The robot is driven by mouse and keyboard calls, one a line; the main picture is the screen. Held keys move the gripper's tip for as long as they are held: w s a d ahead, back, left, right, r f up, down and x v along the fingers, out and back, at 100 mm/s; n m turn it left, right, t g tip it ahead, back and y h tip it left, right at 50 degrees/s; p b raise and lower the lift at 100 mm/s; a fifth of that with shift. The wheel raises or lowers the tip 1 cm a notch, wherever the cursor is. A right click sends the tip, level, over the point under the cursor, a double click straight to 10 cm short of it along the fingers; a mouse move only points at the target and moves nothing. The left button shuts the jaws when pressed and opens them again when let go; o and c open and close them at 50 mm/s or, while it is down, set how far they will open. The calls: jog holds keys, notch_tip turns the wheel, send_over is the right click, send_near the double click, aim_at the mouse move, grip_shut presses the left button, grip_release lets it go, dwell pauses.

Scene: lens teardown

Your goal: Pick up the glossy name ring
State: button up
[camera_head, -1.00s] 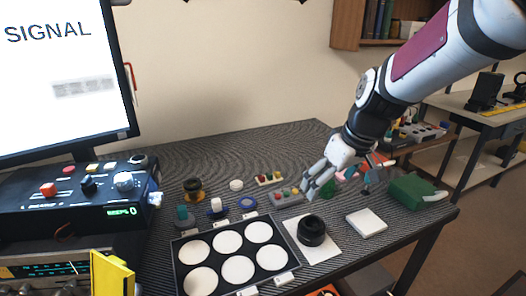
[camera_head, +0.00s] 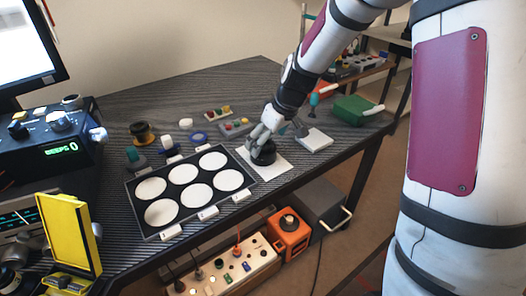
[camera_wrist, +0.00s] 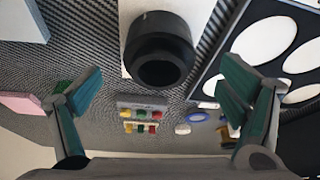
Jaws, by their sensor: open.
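The black lens (camera_head: 264,157) stands upright on a white sheet (camera_head: 283,170) near the table's front edge. In the wrist view the lens (camera_wrist: 160,52) shows a dark round opening with a black rim. I cannot make out a separate glossy name ring on it. My gripper (camera_head: 258,138) is at the lens in the head view and partly covers it. In the wrist view my gripper (camera_wrist: 160,72) is open, with one teal-padded finger on each side of the lens and visible gaps.
A black tray (camera_head: 136,207) with several white discs lies left of the lens. A white block (camera_head: 314,138) lies to its right, a green box (camera_head: 352,110) farther right. Behind are a grey button box (camera_head: 236,127) and a blue ring (camera_head: 198,138).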

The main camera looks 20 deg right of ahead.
aim_at(263, 149)
jog(key=b+x, duration=0.1)
jog(key=x, duration=0.4)
jog(key=shift+f, duration=0.15)
jog(key=c, duration=1.2)
